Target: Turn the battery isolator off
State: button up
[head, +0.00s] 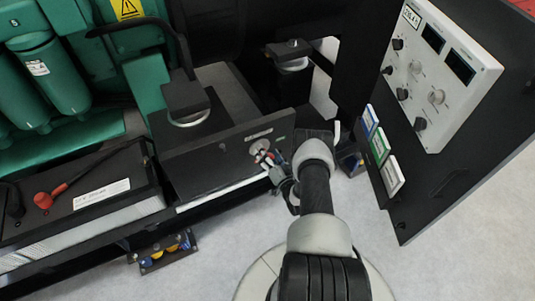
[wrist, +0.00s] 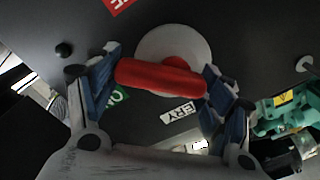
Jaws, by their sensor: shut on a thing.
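The battery isolator is a round pale disc (wrist: 172,45) with a red bar handle (wrist: 160,78), on a dark panel (head: 215,150). In the wrist view the handle lies nearly level, its right end slightly lower. My gripper (wrist: 163,70) is shut on the handle, one blue-padded finger at each end. In the head view my gripper (head: 272,168) reaches the panel's right part and hides most of the handle; the disc's edge (head: 257,146) shows. A green label (wrist: 121,97), partly hidden by the left finger, and a red label (wrist: 118,3) sit on the panel.
A battery (head: 85,200) with a red terminal cap stands at left. The green engine (head: 60,80) is behind it. A control panel (head: 440,75) with knobs and a dark board with coloured cards (head: 379,150) stand at right. Pale floor (head: 460,245) is open at lower right.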

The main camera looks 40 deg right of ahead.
jog(key=m, duration=0.4)
jog(key=shift+a+f+m, duration=0.2)
jog(key=shift+f+m, duration=0.1)
jog(key=m, duration=0.4)
jog(key=shift+a+f, duration=0.1)
jog(key=shift+a, duration=0.1)
jog(key=shift+m, duration=0.3)
jog(key=o, duration=1.1)
jog(key=shift+c, duration=0.2)
jog(key=v, duration=1.2)
